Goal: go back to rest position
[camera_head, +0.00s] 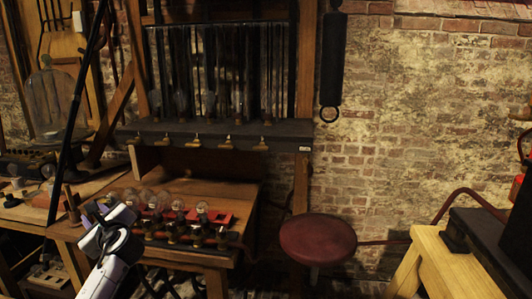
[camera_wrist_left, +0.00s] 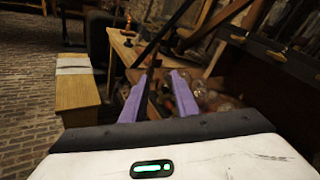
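My left gripper (camera_head: 112,218) comes in from the bottom left of the head view, in front of the workbench (camera_head: 205,258). In the left wrist view its two purple fingers (camera_wrist_left: 158,92) stand apart, with no object visibly gripped. A dark rod shows through the gap between them, seemingly behind the fingers. In the head view, several glass bulbs (camera_head: 178,205) on a red-and-dark rack lie just to the right of the gripper; I cannot tell whether it touches anything there. My right gripper is in neither view.
A slanted black pole (camera_head: 78,100) crosses the left side. A shelf unit (camera_head: 215,128) with glass tubes stands behind the bench. A round red stool (camera_head: 318,238) is right of the bench, and a wooden table (camera_head: 448,266) is at the lower right.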

